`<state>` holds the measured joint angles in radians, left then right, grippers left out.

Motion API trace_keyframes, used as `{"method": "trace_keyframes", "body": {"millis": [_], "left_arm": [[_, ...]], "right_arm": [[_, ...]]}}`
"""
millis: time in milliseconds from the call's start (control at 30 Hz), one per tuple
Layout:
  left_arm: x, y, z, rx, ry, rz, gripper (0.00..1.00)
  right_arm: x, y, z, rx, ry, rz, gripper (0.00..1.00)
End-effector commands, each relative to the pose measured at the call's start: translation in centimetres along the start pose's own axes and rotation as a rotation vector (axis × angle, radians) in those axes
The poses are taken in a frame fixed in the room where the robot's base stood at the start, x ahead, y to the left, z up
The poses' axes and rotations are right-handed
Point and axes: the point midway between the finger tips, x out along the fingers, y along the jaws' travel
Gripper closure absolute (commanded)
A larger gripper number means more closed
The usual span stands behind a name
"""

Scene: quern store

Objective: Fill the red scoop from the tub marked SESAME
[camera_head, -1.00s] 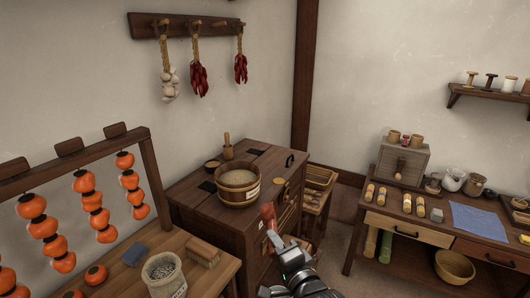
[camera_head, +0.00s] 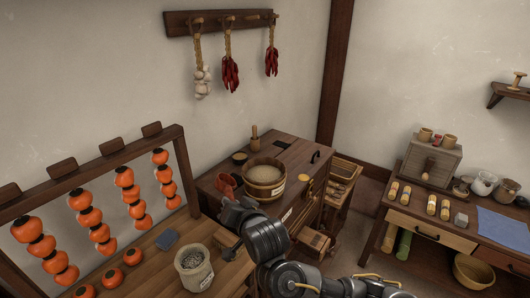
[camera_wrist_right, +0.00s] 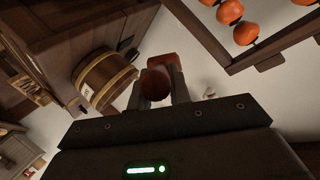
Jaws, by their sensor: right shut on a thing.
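The red scoop (camera_head: 226,186) is held in my right gripper (camera_head: 231,206), to the left of the wooden tub. In the right wrist view the scoop (camera_wrist_right: 156,84) sits between the two fingers. The round wooden tub (camera_head: 264,192) stands on the dark cabinet, full of pale grain, with a small label on its front; it also shows in the right wrist view (camera_wrist_right: 104,78), apart from the scoop. A pale tub (camera_head: 194,279) with greyish contents stands on the left bench. I cannot read either label. What the scoop holds is hidden. My left gripper is out of view.
A small dark bowl (camera_head: 240,157) and a wooden pestle-like piece (camera_head: 254,134) stand behind the wooden tub. A rack of hanging orange fruit (camera_head: 85,215) stands at the left. A grey-blue block (camera_head: 167,239) lies on the bench. A side table (camera_head: 432,235) is at the right.

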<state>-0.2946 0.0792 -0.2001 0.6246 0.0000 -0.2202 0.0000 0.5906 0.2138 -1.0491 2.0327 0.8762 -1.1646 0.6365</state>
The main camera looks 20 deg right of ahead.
Motion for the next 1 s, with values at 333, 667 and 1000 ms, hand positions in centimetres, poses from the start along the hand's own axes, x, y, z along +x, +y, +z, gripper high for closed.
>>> {"method": "trace_keyframes", "body": {"millis": [333,667,1000], "left_arm": [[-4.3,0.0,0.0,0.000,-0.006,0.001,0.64],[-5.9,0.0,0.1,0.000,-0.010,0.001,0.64],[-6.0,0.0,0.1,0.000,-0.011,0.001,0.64]], "right_arm": [[3.2,2.0,-6.7,-0.340,0.043,0.231,1.00],[4.2,6.2,-13.2,-0.451,0.068,0.425,1.00],[4.3,6.5,-13.7,-0.446,0.060,0.439,1.00]]}}
